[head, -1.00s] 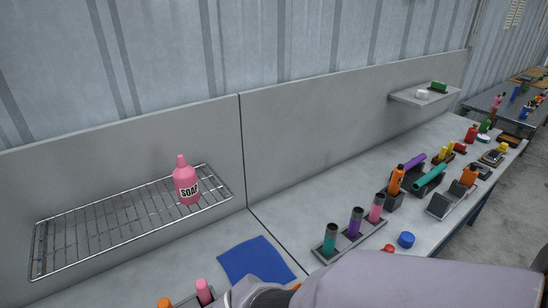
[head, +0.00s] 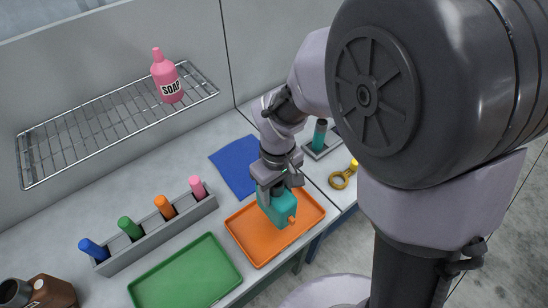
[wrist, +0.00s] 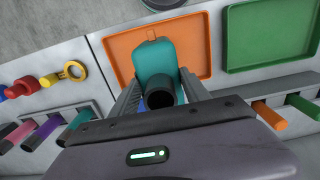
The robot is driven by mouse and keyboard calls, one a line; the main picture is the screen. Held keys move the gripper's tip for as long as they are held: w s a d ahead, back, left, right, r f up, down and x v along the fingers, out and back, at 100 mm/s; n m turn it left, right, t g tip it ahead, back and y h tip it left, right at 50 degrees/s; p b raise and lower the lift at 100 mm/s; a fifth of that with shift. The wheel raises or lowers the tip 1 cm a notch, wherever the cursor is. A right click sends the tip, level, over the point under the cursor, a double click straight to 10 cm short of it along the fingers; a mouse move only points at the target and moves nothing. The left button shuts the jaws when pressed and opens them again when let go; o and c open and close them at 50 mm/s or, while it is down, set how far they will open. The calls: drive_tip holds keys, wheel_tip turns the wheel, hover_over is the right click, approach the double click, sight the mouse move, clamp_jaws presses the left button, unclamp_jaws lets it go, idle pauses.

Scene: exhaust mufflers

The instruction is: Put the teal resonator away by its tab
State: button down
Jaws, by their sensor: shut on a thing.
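The teal resonator (head: 279,212) is a blocky teal body with a small orange stub at its lower end in the head view. In the wrist view the teal body (wrist: 155,60) has a dark round pipe opening facing the camera. My gripper (head: 276,190) points down and is shut on the resonator. In the wrist view the fingers of my gripper (wrist: 158,88) flank it near the pipe end. The resonator is over the orange tray (head: 247,249); whether it touches the tray floor cannot be told. The tab is not clearly visible, perhaps hidden between the fingers.
A green tray (head: 185,276) lies left of the orange one. Behind them stands a grey rack (head: 150,240) with several coloured cylinders. A blue cloth (head: 232,168), a yellow ring-shaped piece (head: 341,180) and a wire shelf with a soap bottle (head: 168,80) are nearby.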

wheel_tip(320, 180, down, 2)
drive_tip(key=shift+a+f, duration=0.1)
drive_tip(key=c, duration=0.5)
unclamp_jaws()
drive_tip(key=shift+f, duration=0.1)
